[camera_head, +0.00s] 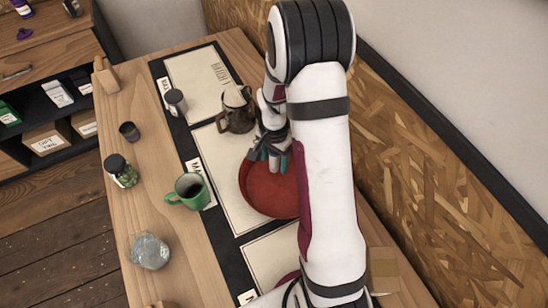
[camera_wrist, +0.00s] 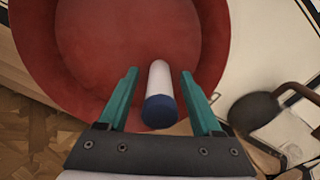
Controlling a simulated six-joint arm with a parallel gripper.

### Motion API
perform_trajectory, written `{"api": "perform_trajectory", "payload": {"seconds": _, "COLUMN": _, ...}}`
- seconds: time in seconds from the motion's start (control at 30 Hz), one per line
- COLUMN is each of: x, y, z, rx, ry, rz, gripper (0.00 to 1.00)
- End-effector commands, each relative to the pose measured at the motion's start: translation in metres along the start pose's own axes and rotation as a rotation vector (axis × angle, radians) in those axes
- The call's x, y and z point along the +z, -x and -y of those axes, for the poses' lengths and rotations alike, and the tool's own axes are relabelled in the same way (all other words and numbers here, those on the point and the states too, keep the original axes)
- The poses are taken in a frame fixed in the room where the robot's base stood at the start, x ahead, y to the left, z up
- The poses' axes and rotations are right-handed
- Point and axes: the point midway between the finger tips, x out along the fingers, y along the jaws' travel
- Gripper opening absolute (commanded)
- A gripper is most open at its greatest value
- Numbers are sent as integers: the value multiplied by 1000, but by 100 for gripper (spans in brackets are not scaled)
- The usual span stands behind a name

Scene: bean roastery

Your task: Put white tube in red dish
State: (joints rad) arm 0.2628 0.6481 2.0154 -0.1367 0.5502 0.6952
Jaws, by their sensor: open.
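The red dish (camera_head: 268,190) lies on the table mat, partly hidden behind my arm in the head view. It fills the upper left of the wrist view (camera_wrist: 85,60). The white tube (camera_wrist: 159,80) with a dark blue end shows in the wrist view between my fingers, over the dish's near part. I cannot tell whether it rests on the dish. In the head view I cannot make out the tube. My gripper (camera_wrist: 158,85) is open, its teal fingers on either side of the tube with gaps. In the head view my gripper (camera_head: 268,153) is above the dish's far edge.
A dark brown pitcher (camera_head: 236,118) stands close to my gripper. A green mug (camera_head: 189,188) with dark contents, a jar with green contents (camera_head: 122,172), a glass jar (camera_head: 150,251), a small dark cup (camera_head: 129,131) and a grey cylinder (camera_head: 175,101) stand left. A wall runs along the right.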

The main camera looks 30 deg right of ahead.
Motion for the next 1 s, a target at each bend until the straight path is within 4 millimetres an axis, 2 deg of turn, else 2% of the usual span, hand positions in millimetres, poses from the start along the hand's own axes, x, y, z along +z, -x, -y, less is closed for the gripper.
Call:
{"api": "perform_trajectory", "payload": {"seconds": 0.17, "x": -1, "y": 16, "z": 1, "rx": -3, "ry": 1, "rz": -3, "gripper": 66}}
{"api": "perform_trajectory", "payload": {"seconds": 0.5, "x": -1, "y": 98, "z": 1, "rx": -4, "ry": 0, "rz": -4, "gripper": 66}}
{"api": "perform_trajectory", "payload": {"seconds": 0.67, "x": 0, "y": 119, "z": 0, "rx": -2, "ry": 1, "rz": -2, "gripper": 66}}
{"api": "perform_trajectory", "payload": {"seconds": 0.73, "x": 7, "y": 129, "z": -2, "rx": -4, "ry": 18, "rz": 1, "gripper": 66}}
{"api": "perform_trajectory", "payload": {"seconds": 0.77, "x": 16, "y": 137, "z": -5, "rx": -7, "ry": 40, "rz": 4, "gripper": 66}}
{"api": "perform_trajectory", "payload": {"seconds": 0.87, "x": 69, "y": 171, "z": -29, "rx": -25, "ry": 176, "rz": 29, "gripper": 66}}
{"api": "perform_trajectory", "payload": {"seconds": 0.9, "x": 95, "y": 183, "z": -44, "rx": -35, "ry": 246, "rz": 43, "gripper": 66}}
{"api": "perform_trajectory", "payload": {"seconds": 1.0, "x": 154, "y": 200, "z": -85, "rx": -60, "ry": 415, "rz": 82, "gripper": 66}}
